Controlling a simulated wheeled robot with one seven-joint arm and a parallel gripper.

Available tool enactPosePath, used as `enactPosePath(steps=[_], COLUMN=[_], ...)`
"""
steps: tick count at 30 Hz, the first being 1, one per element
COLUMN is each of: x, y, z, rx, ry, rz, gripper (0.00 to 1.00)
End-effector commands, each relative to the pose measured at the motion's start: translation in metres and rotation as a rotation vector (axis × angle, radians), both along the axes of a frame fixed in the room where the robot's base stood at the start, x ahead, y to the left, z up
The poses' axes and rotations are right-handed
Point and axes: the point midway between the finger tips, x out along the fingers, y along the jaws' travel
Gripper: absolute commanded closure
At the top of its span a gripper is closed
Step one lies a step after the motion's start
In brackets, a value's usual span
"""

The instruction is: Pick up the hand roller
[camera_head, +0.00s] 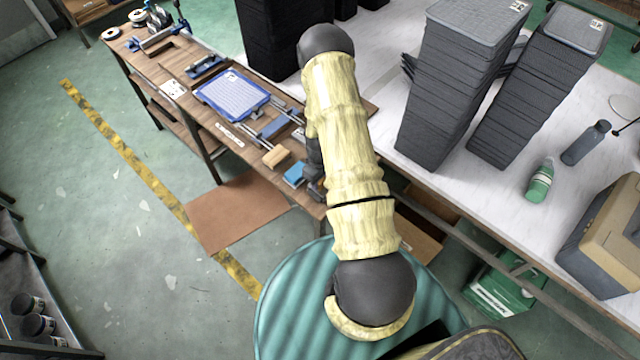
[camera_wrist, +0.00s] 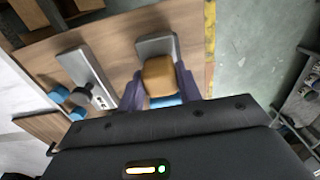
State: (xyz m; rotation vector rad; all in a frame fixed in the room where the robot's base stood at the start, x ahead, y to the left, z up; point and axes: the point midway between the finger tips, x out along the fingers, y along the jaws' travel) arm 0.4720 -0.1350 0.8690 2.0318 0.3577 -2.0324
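In the wrist view, a tan rounded piece (camera_wrist: 159,76) with a blue part (camera_wrist: 166,100) just below it lies between the two fingers of my gripper (camera_wrist: 160,90). The blue part is partly hidden by the gripper body. This pair looks most like the hand roller, but I cannot tell for sure. In the head view, a tan piece (camera_head: 277,156) and a blue piece (camera_head: 295,174) sit near the bench's near end. My gripper's fingers stand apart on either side of the tan piece, with no clear grip; its fingertips are hidden by my arm in the head view.
The wooden bench (camera_head: 222,141) also holds a blue tray panel (camera_head: 232,92) and metal-railed tools. In the wrist view, a grey fixture (camera_wrist: 88,72) lies to the left. Tall dark stacks (camera_head: 455,85) and a green bottle (camera_head: 540,181) stand on the white table.

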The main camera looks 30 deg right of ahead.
Motion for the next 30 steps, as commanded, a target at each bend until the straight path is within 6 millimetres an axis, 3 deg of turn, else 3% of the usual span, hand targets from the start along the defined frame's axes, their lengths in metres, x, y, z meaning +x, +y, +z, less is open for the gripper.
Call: enactPosePath(steps=[14,30], x=[0.001,0.001], y=[0.0,0.0], z=[0.011,0.088], rx=[-0.001,-0.001], ry=[-0.004,-0.004], rz=[0.0,-0.001], gripper=[0.96,0.96])
